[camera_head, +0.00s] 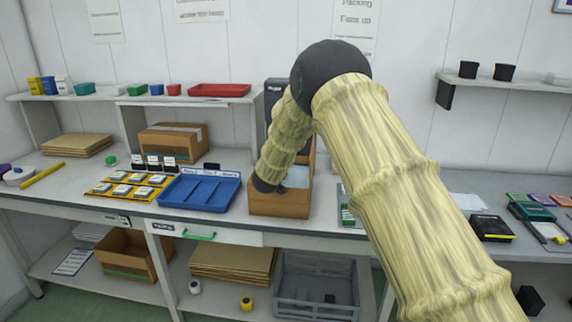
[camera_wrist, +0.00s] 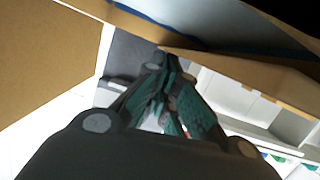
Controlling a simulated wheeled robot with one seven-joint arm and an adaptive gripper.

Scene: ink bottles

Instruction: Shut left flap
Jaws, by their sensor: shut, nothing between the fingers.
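An open cardboard box (camera_head: 282,206) stands on the bench in the middle of the head view, with pale material inside. My arm covers much of its left side and top, so its left flap cannot be made out there. My gripper (camera_wrist: 168,62) is shut and empty in the wrist view. In the head view its fingers are hidden at the box's left side. In the wrist view a broad cardboard panel (camera_wrist: 45,55) fills the upper left and a narrower cardboard edge (camera_wrist: 245,75) runs at the right, close by the fingers. I cannot tell which is the left flap or whether the fingers touch it.
A blue tray (camera_head: 200,190) lies just left of the box, with a yellow rack (camera_head: 103,187) of ink bottles beyond it. A closed carton (camera_head: 173,139) stands behind. A dark upright object (camera_head: 276,95) is behind my arm. Shelves hang along the wall.

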